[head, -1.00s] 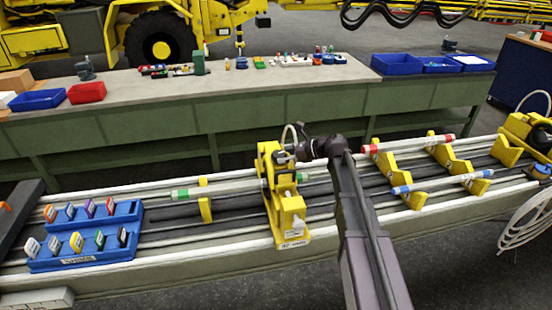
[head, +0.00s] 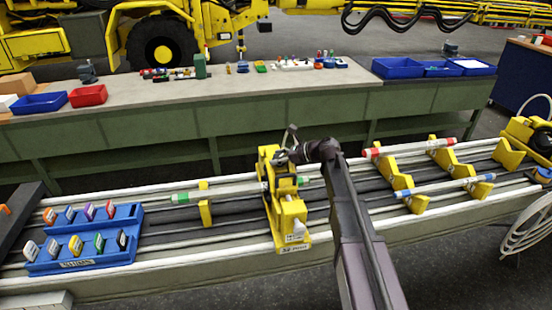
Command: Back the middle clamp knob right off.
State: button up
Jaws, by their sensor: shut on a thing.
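The middle clamp (head: 292,212) is a yellow upright block with a label at its front foot, standing across the rail bed. A rod with green bands (head: 225,193) runs level through it. My gripper (head: 280,158) is at the top of the clamp's rear upright, reached from the right by my dark arm. It is shut on the clamp knob, which is mostly hidden behind the fingers and wrist. A small pale part (head: 297,229) sits on the clamp's front, low down.
A blue rack (head: 85,240) with several coloured tags stands at left. Yellow supports (head: 400,180) at right carry a red-banded rod (head: 415,147) and a blue-banded rod (head: 445,185). A long bench (head: 230,110) with blue bins (head: 398,66) stands behind.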

jog(key=shift+s+d+f, duration=0.15)
jog(key=shift+s+d, duration=0.1)
jog(key=shift+d, duration=0.2)
jog(key=shift+w+d+n+g, duration=0.1)
jog(key=shift+n+g, duration=0.8)
jog(key=shift+g, duration=0.1)
jog(key=n+g, duration=0.3)
jog(key=g, duration=0.1)
jog(key=shift+n+g, duration=0.3)
jog(key=shift+n, duration=0.1)
jog(key=shift+n+g+h, duration=0.9)
jog(key=shift+n+g, duration=0.7)
jog(key=shift+g, duration=0.1)
jog(key=shift+s, duration=0.2)
jog(key=o, duration=0.8)
jog(key=shift+o, duration=1.1)
jog(key=shift+s+r, duration=0.1)
jog(key=shift+r, duration=0.1)
